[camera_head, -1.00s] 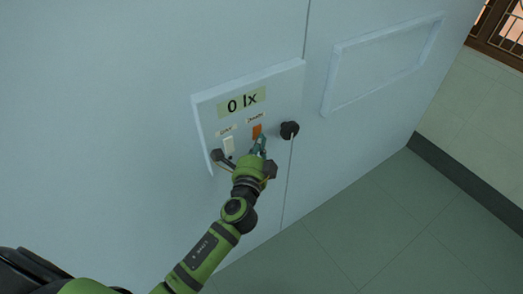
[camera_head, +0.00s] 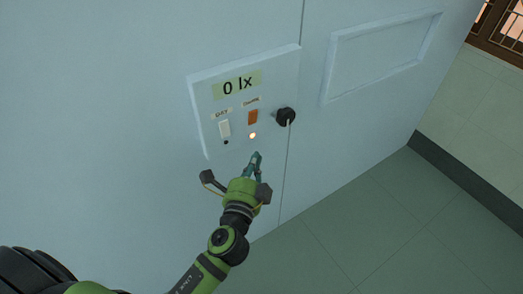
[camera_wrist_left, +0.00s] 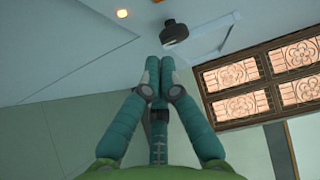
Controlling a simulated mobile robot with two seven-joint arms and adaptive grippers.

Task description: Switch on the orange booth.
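The orange switch (camera_head: 252,117) sits on a raised panel (camera_head: 203,92) on the pale blue booth wall, under a small label that is hard to read. A small lamp (camera_head: 252,135) just below it glows; the lamp also shows in the left wrist view (camera_wrist_left: 123,14). My left gripper (camera_head: 256,156) is below the lamp, apart from the switch. Its fingertips meet in the left wrist view (camera_wrist_left: 160,62), with nothing between them. The switch is not in the wrist view. My right gripper is not in view.
A white switch labelled DAY (camera_head: 224,128) with a dark lamp (camera_head: 226,142) is left of the orange one. A display (camera_head: 237,85) above reads 0 lx. A black knob (camera_head: 285,117) sticks out at the right. Floor (camera_head: 350,230) at lower right is clear.

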